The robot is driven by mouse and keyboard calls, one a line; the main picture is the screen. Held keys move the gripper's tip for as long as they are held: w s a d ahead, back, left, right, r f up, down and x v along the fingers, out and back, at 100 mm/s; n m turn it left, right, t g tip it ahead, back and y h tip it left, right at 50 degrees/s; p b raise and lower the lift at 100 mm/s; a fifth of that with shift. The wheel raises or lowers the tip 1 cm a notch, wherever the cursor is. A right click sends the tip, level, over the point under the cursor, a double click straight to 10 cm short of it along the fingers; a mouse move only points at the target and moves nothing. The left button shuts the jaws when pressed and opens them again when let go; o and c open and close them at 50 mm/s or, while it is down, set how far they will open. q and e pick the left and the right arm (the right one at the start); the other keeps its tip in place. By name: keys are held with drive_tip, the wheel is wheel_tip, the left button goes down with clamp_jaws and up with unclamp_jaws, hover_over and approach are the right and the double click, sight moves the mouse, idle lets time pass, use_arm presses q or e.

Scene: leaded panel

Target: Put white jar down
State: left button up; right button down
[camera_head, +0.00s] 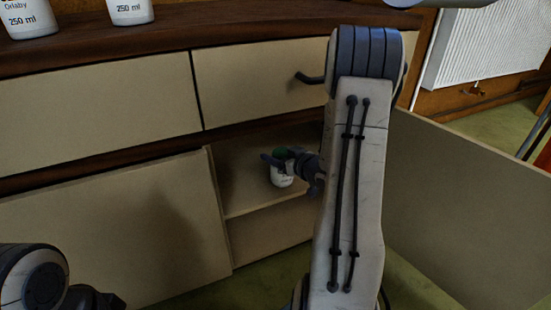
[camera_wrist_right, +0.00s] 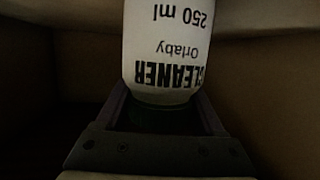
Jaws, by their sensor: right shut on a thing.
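The white jar (camera_head: 281,180) with a green lid is inside the open cabinet, at the shelf (camera_head: 257,200). In the right wrist view the jar (camera_wrist_right: 166,45) appears upside down, with the label "CLEANER Orlaby 250 ml". My right gripper (camera_head: 284,157) reaches into the cabinet and is shut on the jar near its green lid. The jar looks upright; I cannot tell for certain whether its base touches the shelf. Part of my left arm shows at the lower left, but its gripper fingers are not visible.
Two more white jars, one (camera_head: 27,17) at the far left and one (camera_head: 131,10) beside it, stand on the wooden top (camera_head: 180,25). An open cabinet door (camera_head: 470,195) stands at the right. A drawer front (camera_head: 255,80) lies above the opening.

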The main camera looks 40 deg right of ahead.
unclamp_jaws()
drive_tip(key=shift+f, duration=0.1)
drive_tip(key=shift+s+r, duration=0.2)
drive_tip(key=shift+r, duration=0.1)
drive_tip(key=p+v, duration=1.1)
drive_tip(key=p, duration=0.1)
drive_tip(key=shift+s, duration=0.3)
